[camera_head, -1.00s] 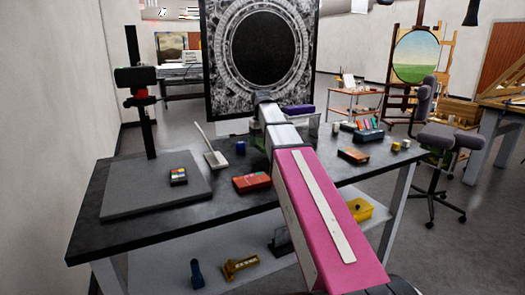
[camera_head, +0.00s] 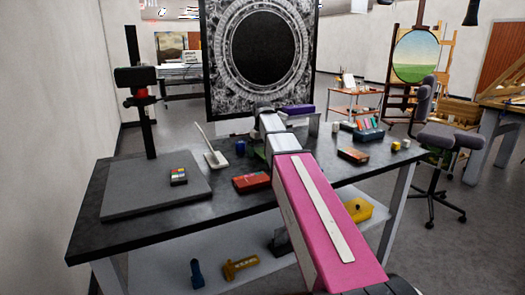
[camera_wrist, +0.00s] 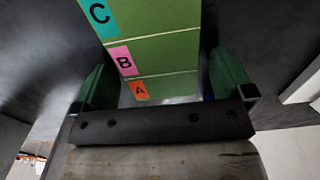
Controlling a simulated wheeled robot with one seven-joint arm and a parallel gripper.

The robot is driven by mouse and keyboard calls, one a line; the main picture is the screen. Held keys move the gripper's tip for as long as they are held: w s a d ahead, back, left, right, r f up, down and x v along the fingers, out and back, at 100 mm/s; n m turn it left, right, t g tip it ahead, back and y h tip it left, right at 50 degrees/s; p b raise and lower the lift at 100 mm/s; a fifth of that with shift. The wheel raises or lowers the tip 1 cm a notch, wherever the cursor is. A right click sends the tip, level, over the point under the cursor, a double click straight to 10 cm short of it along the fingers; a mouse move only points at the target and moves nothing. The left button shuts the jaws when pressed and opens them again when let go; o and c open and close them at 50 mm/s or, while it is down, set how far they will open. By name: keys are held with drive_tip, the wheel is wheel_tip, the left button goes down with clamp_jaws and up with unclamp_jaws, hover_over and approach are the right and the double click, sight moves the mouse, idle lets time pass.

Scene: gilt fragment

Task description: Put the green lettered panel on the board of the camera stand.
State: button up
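The green lettered panel (camera_wrist: 165,55) fills the upper middle of the wrist view, with tabs C, B and A running down its left side. My gripper (camera_wrist: 160,62) has its two green fingers spread on either side of the panel's near end. Narrow gaps seem to show between fingers and panel, so it looks open. In the head view my arm largely hides the gripper; a small green patch beside the arm may be the panel. The camera stand (camera_head: 147,125) is a black column with a camera. Its grey board (camera_head: 140,205) lies flat at the table's left, bearing a small colour card.
On the dark table (camera_head: 235,212) are a red box (camera_head: 251,183), a white upright tool (camera_head: 213,158), a blue jar (camera_head: 240,147) and a purple item (camera_head: 297,109). Several small items lie at the right. A large dark ornate panel (camera_head: 260,55) stands behind.

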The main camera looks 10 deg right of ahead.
drive_tip(key=shift+r, duration=0.1)
wheel_tip(320, 180, up, 12)
drive_tip(key=shift+w, duration=0.1)
hover_over(262, 151)
drive_tip(key=w, duration=0.2)
wheel_tip(262, 151, down, 6)
drive_tip(key=shift+s+f, duration=0.1)
drive_tip(key=shift+s, duration=0.05)
drive_tip(key=shift+a+f, duration=0.15)
drive_tip(key=shift+f, duration=2.75)
drive_tip(key=c, duration=1)
drive_tip(key=shift+r, duration=0.1)
